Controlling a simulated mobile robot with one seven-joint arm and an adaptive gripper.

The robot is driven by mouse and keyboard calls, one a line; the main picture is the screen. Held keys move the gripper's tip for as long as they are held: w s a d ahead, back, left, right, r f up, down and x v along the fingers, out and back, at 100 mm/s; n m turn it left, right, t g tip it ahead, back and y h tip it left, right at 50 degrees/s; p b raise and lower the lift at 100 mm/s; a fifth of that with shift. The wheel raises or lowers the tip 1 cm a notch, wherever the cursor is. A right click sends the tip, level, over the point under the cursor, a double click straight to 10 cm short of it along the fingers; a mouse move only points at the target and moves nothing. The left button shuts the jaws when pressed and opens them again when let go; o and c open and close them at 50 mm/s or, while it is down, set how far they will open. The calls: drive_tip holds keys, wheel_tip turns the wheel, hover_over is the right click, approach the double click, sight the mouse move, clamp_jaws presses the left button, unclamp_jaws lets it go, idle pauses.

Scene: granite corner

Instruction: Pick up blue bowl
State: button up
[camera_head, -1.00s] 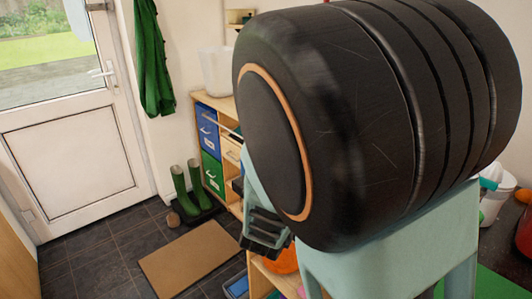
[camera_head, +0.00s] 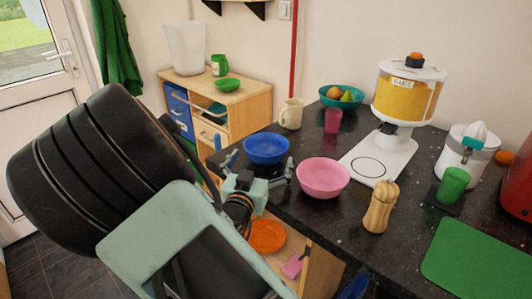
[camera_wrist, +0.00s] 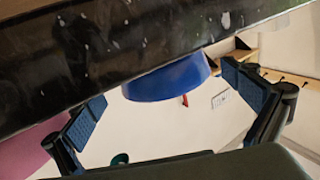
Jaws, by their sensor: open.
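The blue bowl (camera_head: 267,150) stands upright on the dark speckled counter, near its left edge. My gripper (camera_head: 258,168) is open and empty at that edge, just in front of the bowl, with its fingers spread toward the bowl's left and right sides. In the wrist view the blue bowl (camera_wrist: 168,80) shows beyond the open fingers (camera_wrist: 172,105), roughly between them, and partly hidden by the counter. I cannot tell whether any finger touches the bowl or the counter.
A pink bowl (camera_head: 322,177) stands close on the right of the blue bowl. A cream jug (camera_head: 291,113) is behind it. A pepper mill (camera_head: 378,207) and a dispenser (camera_head: 405,95) stand farther right. The counter edge (camera_head: 270,203) runs close to my gripper.

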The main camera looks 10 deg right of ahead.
sight(271, 135)
drive_tip(key=x, duration=0.5)
drive_tip(key=shift+w+r, duration=0.25)
drive_tip(key=shift+r, duration=0.05)
drive_tip(key=c, duration=1)
drive_tip(key=shift+r, duration=0.15)
